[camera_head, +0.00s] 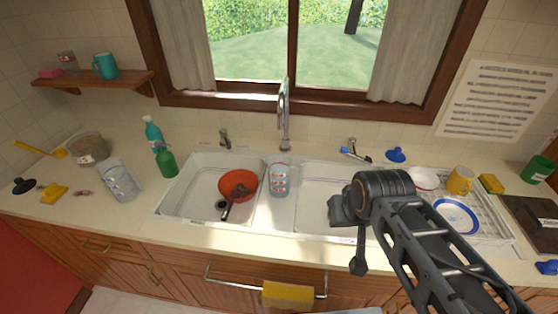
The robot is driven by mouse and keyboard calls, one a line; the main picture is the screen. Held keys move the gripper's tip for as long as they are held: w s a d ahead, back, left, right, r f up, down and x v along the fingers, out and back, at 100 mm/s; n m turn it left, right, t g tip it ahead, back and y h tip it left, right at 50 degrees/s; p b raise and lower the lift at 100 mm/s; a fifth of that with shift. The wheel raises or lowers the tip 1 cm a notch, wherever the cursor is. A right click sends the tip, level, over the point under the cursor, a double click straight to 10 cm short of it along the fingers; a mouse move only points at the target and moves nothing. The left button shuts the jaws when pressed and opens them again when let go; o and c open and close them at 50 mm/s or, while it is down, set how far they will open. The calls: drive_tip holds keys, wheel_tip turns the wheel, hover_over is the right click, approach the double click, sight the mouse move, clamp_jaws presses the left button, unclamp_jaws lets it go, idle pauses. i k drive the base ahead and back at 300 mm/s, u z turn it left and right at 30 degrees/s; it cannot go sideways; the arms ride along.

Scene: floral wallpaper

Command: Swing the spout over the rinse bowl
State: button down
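The chrome spout (284,112) rises at the back of the double sink, between the two basins, below the window. It stands tall and narrow here, and which way its tip points is hard to tell. Which basin is the rinse bowl is not marked legibly. My gripper (347,225) is over the right basin's front area, apart from the spout; its finger opening is not clear.
A clear labelled container (279,177) stands on the divider in front of the spout. Small taps flank it on the left (224,138) and right (352,149). Green bottles (166,160) stand left of the sink. A dish rack (478,210) with crockery lies right.

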sight(284, 96)
drive_tip(key=k, duration=1)
drive_tip(key=u, duration=1.8)
drive_tip(key=i, duration=1.25)
drive_tip(key=z, duration=2.2)
drive_tip(key=i, duration=0.5)
